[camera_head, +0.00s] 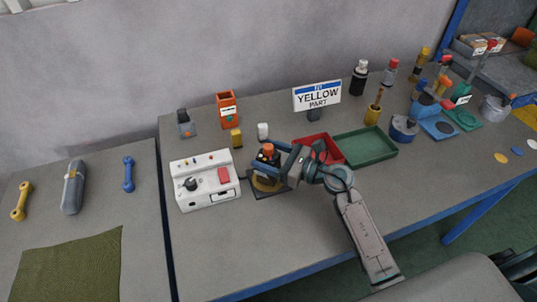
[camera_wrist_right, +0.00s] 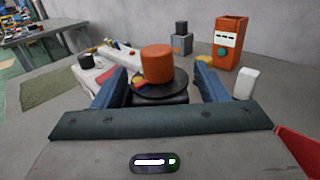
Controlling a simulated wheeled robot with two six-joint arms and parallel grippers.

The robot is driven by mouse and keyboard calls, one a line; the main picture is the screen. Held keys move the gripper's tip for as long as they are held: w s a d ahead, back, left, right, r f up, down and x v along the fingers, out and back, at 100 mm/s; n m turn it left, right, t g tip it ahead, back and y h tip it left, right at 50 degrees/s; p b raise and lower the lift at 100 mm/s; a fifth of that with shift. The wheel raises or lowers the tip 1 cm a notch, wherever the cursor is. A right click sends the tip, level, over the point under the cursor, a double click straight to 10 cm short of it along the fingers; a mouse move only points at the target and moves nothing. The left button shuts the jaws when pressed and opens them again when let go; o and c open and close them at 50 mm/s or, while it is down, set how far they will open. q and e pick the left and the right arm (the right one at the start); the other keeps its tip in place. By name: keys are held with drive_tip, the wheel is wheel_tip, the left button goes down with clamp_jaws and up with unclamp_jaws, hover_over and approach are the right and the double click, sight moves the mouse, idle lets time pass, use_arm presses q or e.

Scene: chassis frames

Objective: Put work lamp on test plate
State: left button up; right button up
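The work lamp, with an orange cap (camera_head: 268,148) on a dark round body, stands upright over the test plate (camera_head: 284,188). The plate is a dark square with a tan disc, partly hidden by the lamp and my gripper. In the right wrist view the orange cap (camera_wrist_right: 157,63) shows above a black disc, between my two blue fingers. My right gripper (camera_head: 272,160) is around the lamp; narrow gaps show between fingers and lamp, so it looks open. The lamp's underside is hidden, so I cannot tell whether it touches the plate. My left gripper is not in view.
A white control box (camera_head: 205,180) stands just left of the plate. A red tray (camera_head: 327,150) and green tray (camera_head: 366,146) lie to the right. A yellow block (camera_head: 236,138), white block (camera_head: 262,131) and orange box (camera_head: 227,108) stand behind. The front of the table is clear.

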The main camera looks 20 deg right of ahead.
drive_tip(key=shift+s+d+r, duration=0.1)
drive_tip(key=shift+r, duration=0.05)
drive_tip(key=b+v, duration=0.5)
drive_tip(key=v, duration=0.6)
drive_tip(key=shift+s+d, duration=0.25)
idle(2.1)
